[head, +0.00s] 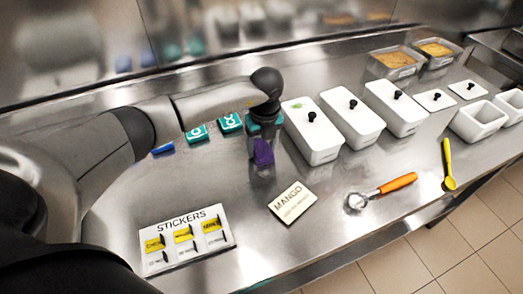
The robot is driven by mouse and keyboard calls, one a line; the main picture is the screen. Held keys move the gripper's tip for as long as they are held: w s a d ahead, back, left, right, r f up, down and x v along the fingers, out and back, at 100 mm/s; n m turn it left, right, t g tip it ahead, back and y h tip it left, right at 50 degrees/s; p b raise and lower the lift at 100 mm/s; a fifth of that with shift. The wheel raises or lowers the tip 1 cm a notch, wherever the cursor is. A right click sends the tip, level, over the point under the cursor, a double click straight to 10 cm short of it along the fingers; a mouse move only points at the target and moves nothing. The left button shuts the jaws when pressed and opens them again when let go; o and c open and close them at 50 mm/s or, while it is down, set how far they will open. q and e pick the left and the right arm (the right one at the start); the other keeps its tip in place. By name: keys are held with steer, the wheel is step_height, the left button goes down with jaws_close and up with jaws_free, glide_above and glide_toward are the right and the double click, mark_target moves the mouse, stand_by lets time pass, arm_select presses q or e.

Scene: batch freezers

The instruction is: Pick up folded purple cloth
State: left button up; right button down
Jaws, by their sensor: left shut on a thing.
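The folded purple cloth (263,153) is in the head view, left of the white lidded tubs. My left gripper (263,136) comes down over it from the left arm and is shut on the cloth. The cloth hangs under the gripper, close to the steel counter (330,225); I cannot tell whether it touches the counter. The gripper covers the cloth's upper part. My right gripper is not in view.
White lidded tubs (318,142) stand right of the gripper. A sticker board (186,262), a mango card (292,203), an orange-handled scoop (380,190) and a yellow spoon (448,165) lie in front. Teal signs (230,122) lie behind left. Counter around the cloth's front is clear.

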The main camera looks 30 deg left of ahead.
mark_target(261, 148)
arm_select(q)
steer(key=c, duration=0.3)
step_height(261, 148, up, 20)
steer(key=p, duration=0.1)
steer(key=shift+p, duration=0.4)
stand_by(0.3)
steer(key=o, duration=0.7)
steer(key=c, duration=0.5)
steer(key=shift+a, duration=0.1)
steer(key=shift+c, duration=0.2)
